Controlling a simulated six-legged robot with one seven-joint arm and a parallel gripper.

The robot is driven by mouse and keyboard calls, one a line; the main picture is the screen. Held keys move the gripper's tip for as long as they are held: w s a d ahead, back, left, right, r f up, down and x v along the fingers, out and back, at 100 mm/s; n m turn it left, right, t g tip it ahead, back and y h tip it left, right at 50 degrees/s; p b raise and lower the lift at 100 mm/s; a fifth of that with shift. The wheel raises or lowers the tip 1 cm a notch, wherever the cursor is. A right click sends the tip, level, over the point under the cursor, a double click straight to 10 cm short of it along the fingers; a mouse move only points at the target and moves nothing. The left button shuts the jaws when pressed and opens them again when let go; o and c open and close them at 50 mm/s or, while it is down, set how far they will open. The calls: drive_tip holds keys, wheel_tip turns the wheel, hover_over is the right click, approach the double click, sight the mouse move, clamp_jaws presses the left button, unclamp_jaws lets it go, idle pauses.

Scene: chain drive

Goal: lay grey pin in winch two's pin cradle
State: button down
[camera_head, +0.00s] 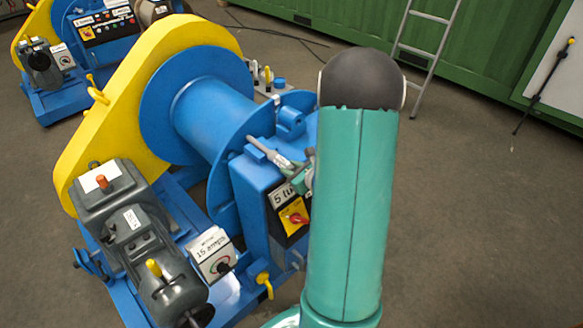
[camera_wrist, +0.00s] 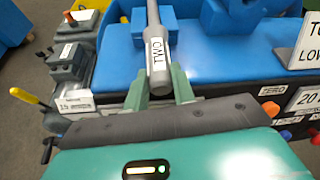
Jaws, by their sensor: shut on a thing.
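The grey pin (camera_wrist: 156,40) has a thin shaft and a thicker end labelled "TWO". My gripper (camera_wrist: 160,84) is shut on its thick end. In the head view the pin (camera_head: 267,149) slants over the top of the blue housing of the near winch (camera_head: 208,110), just above a small blue block (camera_head: 254,153). This block, which looks like part of a cradle, also shows behind the pin in the wrist view (camera_wrist: 138,28). I cannot tell whether the pin touches it. My gripper in the head view (camera_head: 303,178) is mostly hidden behind my green arm.
A raised blue bracket (camera_head: 290,122) stands beside the pin. A red-and-yellow switch (camera_head: 294,218), a "15 amps" box (camera_head: 213,255) and a grey motor (camera_head: 130,225) crowd the near side. A second winch (camera_head: 85,40) stands at back left. A ladder (camera_head: 425,45) leans on a green container.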

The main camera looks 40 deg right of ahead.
drive_tip(key=c, duration=1.1)
unclamp_jaws()
drive_tip(key=v, duration=1.3)
drive_tip(key=shift+s+r, duration=0.15)
drive_tip(key=shift+s, duration=0.25)
